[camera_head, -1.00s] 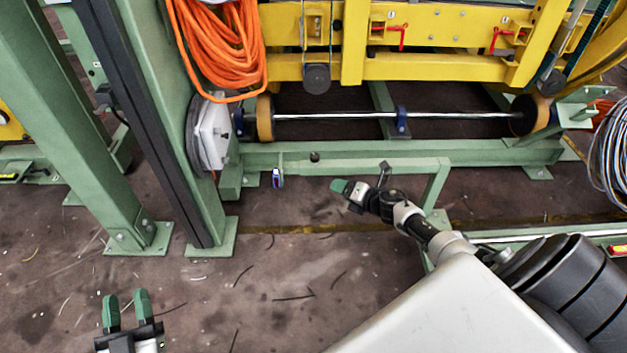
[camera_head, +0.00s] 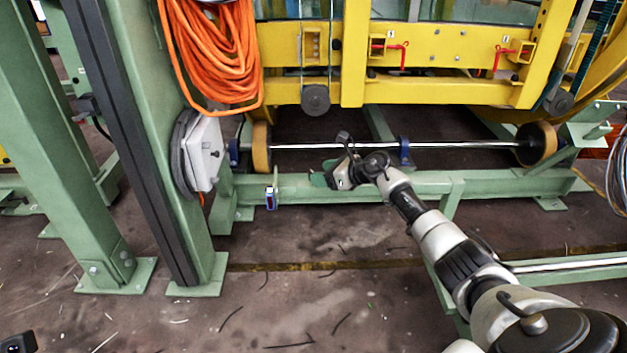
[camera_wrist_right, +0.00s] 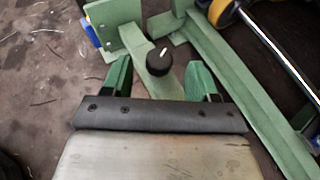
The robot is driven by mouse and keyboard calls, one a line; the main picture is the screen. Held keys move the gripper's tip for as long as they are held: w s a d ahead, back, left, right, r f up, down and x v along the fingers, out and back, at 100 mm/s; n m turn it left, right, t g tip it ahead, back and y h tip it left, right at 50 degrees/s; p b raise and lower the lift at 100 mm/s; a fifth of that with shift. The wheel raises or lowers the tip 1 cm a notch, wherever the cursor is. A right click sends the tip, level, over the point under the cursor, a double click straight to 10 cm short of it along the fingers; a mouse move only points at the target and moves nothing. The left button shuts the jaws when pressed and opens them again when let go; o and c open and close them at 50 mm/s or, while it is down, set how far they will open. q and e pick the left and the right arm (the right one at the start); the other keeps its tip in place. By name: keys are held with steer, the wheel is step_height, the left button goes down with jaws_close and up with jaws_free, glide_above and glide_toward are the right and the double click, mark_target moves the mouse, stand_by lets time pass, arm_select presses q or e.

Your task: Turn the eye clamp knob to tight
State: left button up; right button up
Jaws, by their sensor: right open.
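The black round knob (camera_wrist_right: 158,58) with a white pointer line stands on a green beam in the right wrist view. It is ahead of my right gripper (camera_wrist_right: 159,78), roughly centred between its two green fingers, which are spread open. I cannot tell whether the fingers overlap the knob in depth. In the head view my right gripper (camera_head: 323,178) is at the green lower beam (camera_head: 400,187), and the knob is hidden behind it. No tight or loose label is readable. My left gripper's fingers are out of view.
A small blue-and-white item (camera_head: 271,198) hangs on the beam left of my right gripper. A steel shaft (camera_head: 450,145) with rollers runs behind it. Orange cable (camera_head: 208,55) hangs by the green post (camera_head: 150,130). The floor in front (camera_head: 300,300) is mostly clear.

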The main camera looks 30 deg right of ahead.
steer(key=shift+b+x, duration=0.6)
steer(key=shift+x, duration=1.3)
steer(key=c, duration=0.9)
